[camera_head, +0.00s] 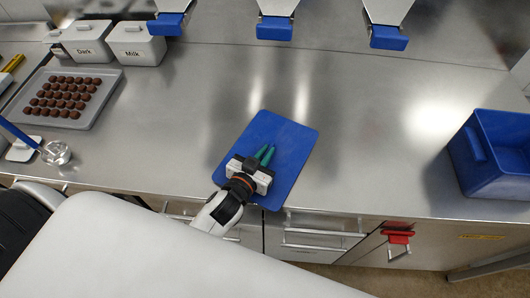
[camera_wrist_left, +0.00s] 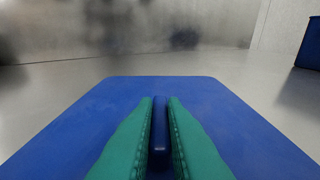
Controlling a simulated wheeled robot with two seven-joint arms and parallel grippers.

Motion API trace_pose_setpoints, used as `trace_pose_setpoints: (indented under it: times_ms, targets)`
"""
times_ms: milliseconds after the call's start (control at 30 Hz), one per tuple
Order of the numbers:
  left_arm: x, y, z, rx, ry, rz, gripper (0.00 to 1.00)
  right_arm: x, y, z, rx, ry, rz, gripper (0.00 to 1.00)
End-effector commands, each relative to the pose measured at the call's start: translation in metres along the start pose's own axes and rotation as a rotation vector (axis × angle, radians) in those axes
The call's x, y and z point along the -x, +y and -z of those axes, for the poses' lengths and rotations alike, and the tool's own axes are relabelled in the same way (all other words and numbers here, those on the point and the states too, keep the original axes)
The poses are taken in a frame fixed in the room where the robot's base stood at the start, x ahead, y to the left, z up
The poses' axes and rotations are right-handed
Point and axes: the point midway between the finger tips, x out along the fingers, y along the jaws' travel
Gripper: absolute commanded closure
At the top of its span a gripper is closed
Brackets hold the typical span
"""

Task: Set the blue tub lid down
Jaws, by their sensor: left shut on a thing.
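The blue tub lid (camera_head: 289,139) is a flat blue rectangle at the front middle of the steel counter in the head view. In the left wrist view the lid (camera_wrist_left: 230,105) spreads out under the fingers, with a raised blue handle (camera_wrist_left: 160,125) in its middle. My left gripper (camera_head: 265,155) has green fingers, and in the left wrist view they (camera_wrist_left: 160,138) are shut on that handle from both sides. The lid looks level. I cannot tell whether it touches the counter or is just above it. My right gripper is not in view.
An open blue tub (camera_head: 490,160) stands at the right end of the counter (camera_head: 390,120). A tray (camera_head: 100,112) of brown chocolates and the Dark (camera_head: 86,44) and Milk (camera_head: 136,44) containers are at the left. Blue-tipped dispensers (camera_head: 274,28) hang at the back. The counter around the lid is clear.

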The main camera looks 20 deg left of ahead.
Motion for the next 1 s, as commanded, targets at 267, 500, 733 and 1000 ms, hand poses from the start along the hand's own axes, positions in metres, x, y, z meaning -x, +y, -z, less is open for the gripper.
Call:
trace_pose_setpoints:
  times_ms: [267, 500, 733, 1000]
  targets:
    - [-0.001, 0.000, 0.003, -0.001, 0.000, 0.000, 0.83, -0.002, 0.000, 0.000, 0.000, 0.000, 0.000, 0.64]
    - [-0.001, 0.000, 0.002, -0.001, 0.000, 0.000, 0.68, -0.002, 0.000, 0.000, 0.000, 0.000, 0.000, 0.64]
    - [0.003, 0.000, 0.000, -0.001, 0.001, 0.000, 0.68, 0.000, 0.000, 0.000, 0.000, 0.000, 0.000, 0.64]
    - [0.054, 0.000, 0.003, 0.000, 0.005, -0.001, 0.68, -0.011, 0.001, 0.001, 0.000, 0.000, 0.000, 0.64]
